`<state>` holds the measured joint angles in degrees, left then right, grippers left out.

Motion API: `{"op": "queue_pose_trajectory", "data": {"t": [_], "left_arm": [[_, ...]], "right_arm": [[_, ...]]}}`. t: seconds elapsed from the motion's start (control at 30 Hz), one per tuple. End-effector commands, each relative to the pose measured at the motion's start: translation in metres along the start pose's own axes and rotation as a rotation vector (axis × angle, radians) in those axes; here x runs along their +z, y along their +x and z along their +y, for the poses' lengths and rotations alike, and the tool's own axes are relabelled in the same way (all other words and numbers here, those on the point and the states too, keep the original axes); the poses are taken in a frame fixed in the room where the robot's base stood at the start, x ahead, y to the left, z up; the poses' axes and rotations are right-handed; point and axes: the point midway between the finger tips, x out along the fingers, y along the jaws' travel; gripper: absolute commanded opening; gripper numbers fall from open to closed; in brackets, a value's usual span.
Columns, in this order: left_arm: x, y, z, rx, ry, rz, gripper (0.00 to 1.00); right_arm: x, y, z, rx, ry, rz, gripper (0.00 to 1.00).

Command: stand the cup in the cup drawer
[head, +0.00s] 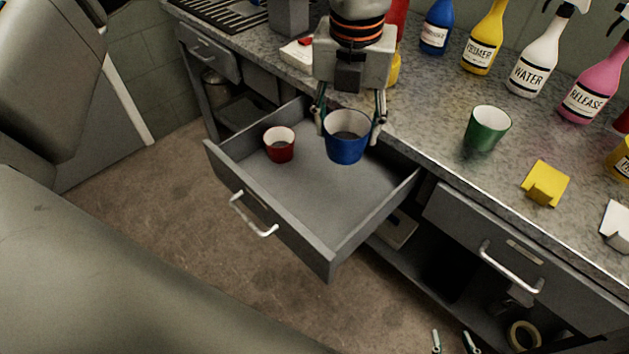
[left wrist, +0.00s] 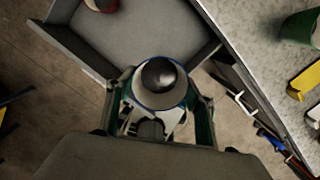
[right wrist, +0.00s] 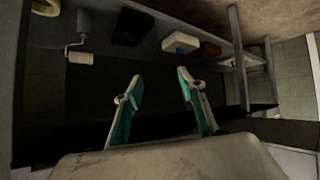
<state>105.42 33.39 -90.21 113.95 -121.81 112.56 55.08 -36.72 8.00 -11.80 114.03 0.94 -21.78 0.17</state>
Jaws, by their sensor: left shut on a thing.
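My left gripper (head: 349,128) is shut on a blue cup (head: 346,150) with a pale inside, its fingers on either side. The cup is upright at the back right of the open grey drawer (head: 290,196); I cannot tell whether its base touches the drawer floor. In the left wrist view the cup (left wrist: 160,84) sits between the fingers, with the drawer floor (left wrist: 150,30) beyond. A red cup (head: 279,147) stands in the drawer, left of the blue one. A green cup (head: 488,128) stands on the counter. My right gripper (right wrist: 157,80) is open and empty, low before the bench.
The counter (head: 430,130) carries several bottles, including a white water bottle (head: 539,55), and a yellow holder (head: 545,184). A closed drawer (head: 510,250) is to the right. A tape roll (head: 523,334) lies on the shelf below. The drawer's front half is clear.

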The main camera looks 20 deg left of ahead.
Motion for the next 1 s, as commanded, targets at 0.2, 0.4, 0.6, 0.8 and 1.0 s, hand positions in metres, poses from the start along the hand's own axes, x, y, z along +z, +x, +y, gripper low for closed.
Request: {"op": "queue_pose_trajectory", "data": {"t": [0.2,0.4,0.6,0.8,1.0], "left_arm": [[-0.008,0.051,0.001,0.002,0.001,0.007,0.3],[-0.013,0.1,0.001,0.002,0.0,0.006,0.3],[-0.018,0.137,0.0,0.001,0.0,0.004,0.3],[-0.018,0.15,0.0,0.001,-0.002,0.001,0.3],[-0.022,0.172,0.0,0.002,-0.001,0.004,0.3]], "right_arm": [[0.0,0.001,0.001,0.003,-0.002,0.003,0.4],[0.002,0.004,0.002,0.005,-0.006,0.003,0.4],[0.004,0.005,0.003,0.006,-0.009,0.001,0.4],[0.003,0.006,0.003,0.007,-0.011,0.004,0.4],[0.006,0.007,0.003,0.007,-0.012,0.001,0.4]]}}
